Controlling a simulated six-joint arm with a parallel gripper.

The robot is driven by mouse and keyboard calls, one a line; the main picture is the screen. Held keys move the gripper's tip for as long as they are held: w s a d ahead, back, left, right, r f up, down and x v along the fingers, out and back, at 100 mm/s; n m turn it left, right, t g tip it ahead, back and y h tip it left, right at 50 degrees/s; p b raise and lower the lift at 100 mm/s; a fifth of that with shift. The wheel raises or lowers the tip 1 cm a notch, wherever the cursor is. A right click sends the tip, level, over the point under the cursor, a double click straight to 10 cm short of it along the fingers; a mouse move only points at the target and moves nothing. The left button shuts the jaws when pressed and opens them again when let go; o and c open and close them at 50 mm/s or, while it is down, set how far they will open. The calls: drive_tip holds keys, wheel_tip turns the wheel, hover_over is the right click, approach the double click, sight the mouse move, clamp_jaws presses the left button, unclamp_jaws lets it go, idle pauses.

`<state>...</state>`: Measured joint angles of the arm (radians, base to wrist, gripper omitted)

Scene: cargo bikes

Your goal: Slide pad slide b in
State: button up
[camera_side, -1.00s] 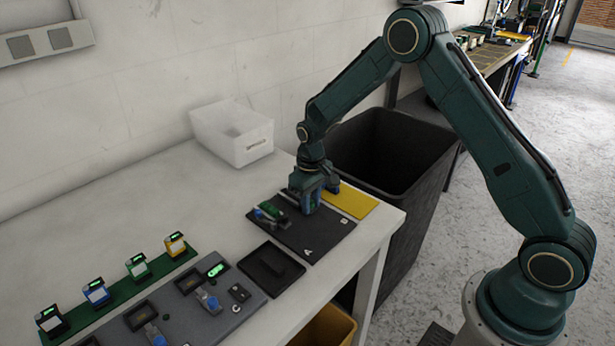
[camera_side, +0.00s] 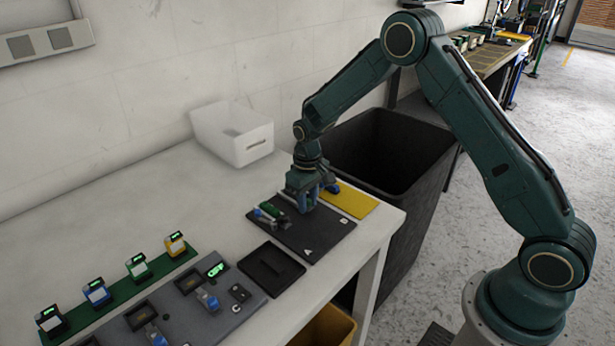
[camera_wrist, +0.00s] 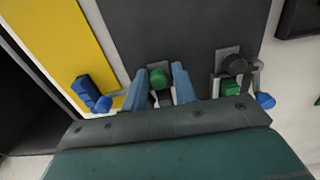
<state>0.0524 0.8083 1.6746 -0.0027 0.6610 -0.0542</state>
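A dark board (camera_side: 322,228) marked A and B lies on the white table. Slide a (camera_side: 268,212), with a green pad and blue handle, is at its left; it also shows in the wrist view (camera_wrist: 232,86). My gripper (camera_side: 307,205) is low over the B side and hides most of slide b in the side view. In the wrist view my blue fingers (camera_wrist: 160,84) stand on either side of slide b's green pad (camera_wrist: 158,78), with narrow gaps showing. A blue handle (camera_wrist: 85,90) sits left of the fingers, over the yellow mat. Slide b's lower part is hidden.
The yellow mat (camera_side: 350,201) lies right of the board and a black tray (camera_side: 272,268) left of it. A white bin (camera_side: 232,135) stands behind. A large black bin (camera_side: 425,165) is beyond the table edge. Another fixture (camera_side: 215,318) is front left.

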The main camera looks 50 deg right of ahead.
drive_tip(key=shift+w+d+r, duration=0.1)
drive_tip(key=shift+d+r, duration=0.05)
drive_tip(key=shift+r, duration=0.5)
drive_tip(key=shift+w+d+r, duration=0.1)
drive_tip(key=shift+r, duration=0.55)
drive_tip(key=shift+s+a+r, duration=0.15)
drive_tip(key=shift+r, duration=0.85)
drive_tip(key=shift+s, duration=0.1)
drive_tip(key=s+r, duration=0.3)
drive_tip(key=s, duration=0.3)
